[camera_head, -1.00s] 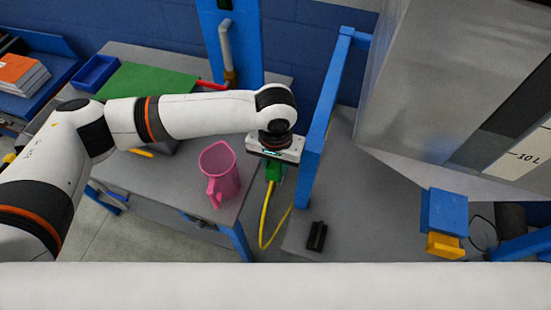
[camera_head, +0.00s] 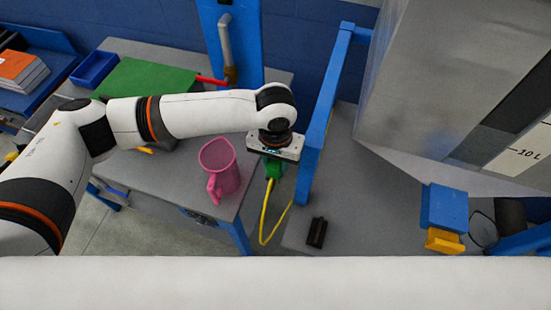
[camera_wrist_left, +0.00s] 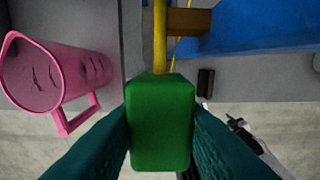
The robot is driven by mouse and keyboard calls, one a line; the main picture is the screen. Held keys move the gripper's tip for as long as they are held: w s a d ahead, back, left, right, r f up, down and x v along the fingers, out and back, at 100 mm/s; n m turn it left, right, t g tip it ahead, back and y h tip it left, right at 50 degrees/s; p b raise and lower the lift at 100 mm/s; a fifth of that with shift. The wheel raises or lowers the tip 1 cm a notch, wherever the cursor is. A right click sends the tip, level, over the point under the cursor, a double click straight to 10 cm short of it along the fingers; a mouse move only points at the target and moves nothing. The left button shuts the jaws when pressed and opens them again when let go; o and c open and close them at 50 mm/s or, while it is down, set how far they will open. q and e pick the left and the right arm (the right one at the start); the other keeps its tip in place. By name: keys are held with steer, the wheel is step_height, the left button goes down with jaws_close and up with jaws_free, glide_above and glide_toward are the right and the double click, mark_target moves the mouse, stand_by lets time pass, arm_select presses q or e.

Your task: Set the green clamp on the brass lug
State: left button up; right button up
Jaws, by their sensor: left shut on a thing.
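My left gripper (camera_head: 274,158) is shut on the green clamp (camera_head: 275,170), just left of a blue upright frame (camera_head: 316,125). The clamp fills the middle of the left wrist view (camera_wrist_left: 160,122) between the two dark fingers. A yellow cable (camera_head: 264,215) runs from the clamp and hangs in a loop. In the left wrist view a brown, brass-like block, which looks like the brass lug (camera_wrist_left: 190,22), sticks out from the blue frame just beyond the clamp. The clamp is apart from it in that picture. I cannot make out this lug in the head view.
A pink jug (camera_head: 220,170) stands close left of my gripper on the grey table (camera_head: 180,185). A black block (camera_head: 316,232) lies on the grey surface right of the cable. A large grey cabinet (camera_head: 430,80) and a blue-and-yellow part (camera_head: 443,210) are on the right.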

arm_select(q)
steer(key=shift+f, duration=0.3)
steer(key=o, duration=1.2)
steer(key=shift+c, duration=0.2)
steer(key=shift+r, duration=0.1)
